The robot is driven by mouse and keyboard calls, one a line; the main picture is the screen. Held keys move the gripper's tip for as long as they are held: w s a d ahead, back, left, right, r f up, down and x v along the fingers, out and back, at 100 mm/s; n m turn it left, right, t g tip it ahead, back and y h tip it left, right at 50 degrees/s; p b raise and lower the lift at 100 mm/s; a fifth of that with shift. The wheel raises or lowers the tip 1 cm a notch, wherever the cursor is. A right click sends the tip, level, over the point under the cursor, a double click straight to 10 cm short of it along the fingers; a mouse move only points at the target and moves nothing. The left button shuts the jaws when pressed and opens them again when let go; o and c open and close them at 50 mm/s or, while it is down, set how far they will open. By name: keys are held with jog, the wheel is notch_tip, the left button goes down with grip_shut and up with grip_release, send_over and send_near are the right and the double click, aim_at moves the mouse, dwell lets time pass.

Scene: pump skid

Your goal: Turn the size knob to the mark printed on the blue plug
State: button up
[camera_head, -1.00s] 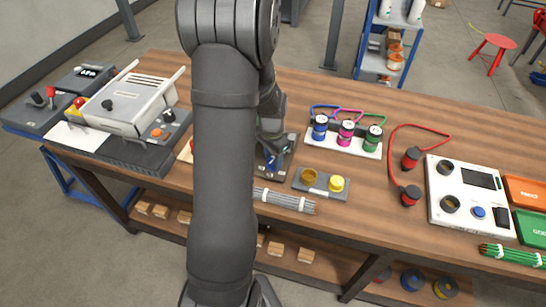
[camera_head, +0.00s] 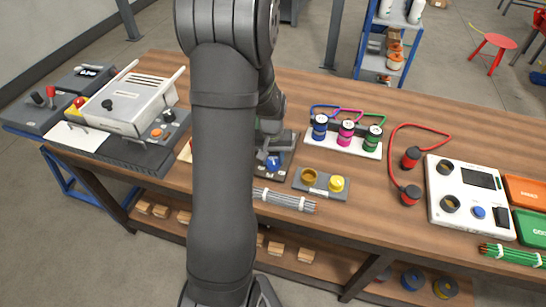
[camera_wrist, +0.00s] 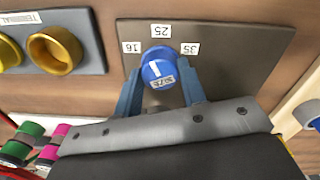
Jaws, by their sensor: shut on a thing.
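The blue size knob (camera_wrist: 158,68) sits on a dark plate (camera_wrist: 225,38) with printed marks 16, 25 and 35. Its white line points up and slightly left in the wrist view, between 16 and 25. My gripper (camera_wrist: 160,88) has its two blue fingers on either side of the knob, shut on it. In the head view the knob (camera_head: 273,163) shows partly beside my arm. The blue plug (camera_head: 320,127) stands upright at the left of a white rack; the mark on it is too small to read.
Magenta (camera_head: 346,132) and green (camera_head: 373,138) plugs share the white rack (camera_head: 342,144). A grey block with two yellow terminals (camera_head: 321,182) lies right of the knob plate. A bundle of grey rods (camera_head: 285,200) lies in front.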

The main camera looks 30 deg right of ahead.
aim_at(272, 161)
jog(key=n, duration=0.7)
dwell(0.7)
jog(key=o, duration=1)
jog(key=r, duration=1.7)
jog(key=shift+a+r, duration=0.2)
jog(key=shift+r, duration=0.05)
jog(key=shift+f, duration=0.1)
jog(key=f, duration=1.7)
jog(key=shift+d+f, duration=0.2)
jog(key=shift+r, duration=0.1)
